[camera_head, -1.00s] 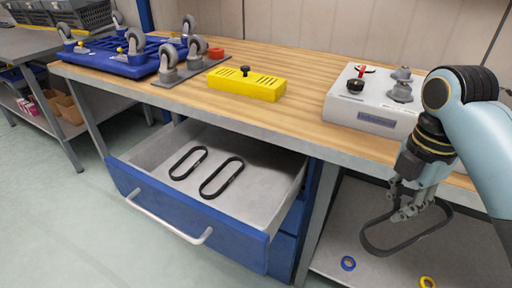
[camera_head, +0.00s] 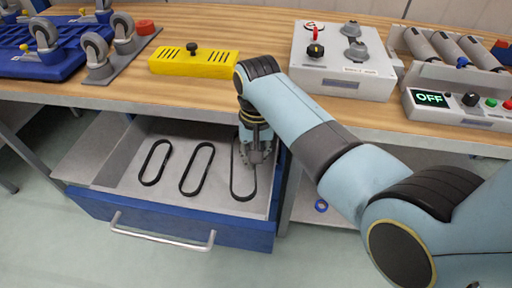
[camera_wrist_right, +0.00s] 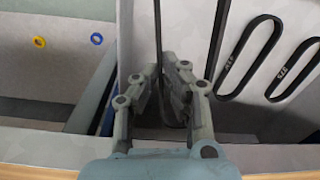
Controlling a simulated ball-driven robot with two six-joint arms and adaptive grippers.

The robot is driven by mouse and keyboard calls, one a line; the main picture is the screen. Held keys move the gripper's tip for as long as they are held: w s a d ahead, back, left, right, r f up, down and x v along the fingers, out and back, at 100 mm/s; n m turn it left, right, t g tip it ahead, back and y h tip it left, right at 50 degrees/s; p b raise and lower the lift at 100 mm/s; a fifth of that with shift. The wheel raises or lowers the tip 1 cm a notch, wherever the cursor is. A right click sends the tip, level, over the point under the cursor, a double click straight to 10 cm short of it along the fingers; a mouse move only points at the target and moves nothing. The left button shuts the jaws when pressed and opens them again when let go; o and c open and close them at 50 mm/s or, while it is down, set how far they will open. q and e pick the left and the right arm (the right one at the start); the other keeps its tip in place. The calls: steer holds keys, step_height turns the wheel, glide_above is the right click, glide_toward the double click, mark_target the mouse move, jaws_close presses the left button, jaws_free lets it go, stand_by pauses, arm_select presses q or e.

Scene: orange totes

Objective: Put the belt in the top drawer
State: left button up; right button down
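The top drawer (camera_head: 178,229) is a grey tray with a blue front, pulled open under the workbench. Two black belts lie flat in it, the left belt (camera_head: 144,166) and the middle belt (camera_head: 186,175); both also show in the right wrist view. My right gripper (camera_head: 257,160) is over the right side of the drawer, low inside its outline. It appears shut on a third black belt (camera_head: 236,186), whose loop extends beside the fingers. In the right wrist view one strand (camera_wrist_right: 158,35) passes between the fingertips (camera_wrist_right: 162,82). Whether this belt touches the drawer floor is unclear. My left gripper is out of view.
The wooden bench top holds a yellow box (camera_head: 193,63), casters on a blue base (camera_head: 40,65), a grey control box (camera_head: 342,72) and a panel reading OFF (camera_head: 450,106). Blue (camera_wrist_right: 97,38) and yellow (camera_wrist_right: 39,42) rings lie on the shelf beside the drawer.

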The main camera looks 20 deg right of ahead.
steer(key=m, duration=0.2)
steer(key=b, duration=0.6)
glide_above(251, 185)
step_height(251, 185, down, 6)
steer(key=shift+d+r, duration=0.1)
steer(key=shift+r, duration=0.15)
steer(key=shift+r+p, duration=0.1)
steer(key=shift+p, duration=0.2)
steer(key=shift+f+b, duration=0.65)
steer(key=shift+f, duration=1)
steer(key=shift+f, duration=0.25)
steer(key=c, duration=1.4)
jaws_free()
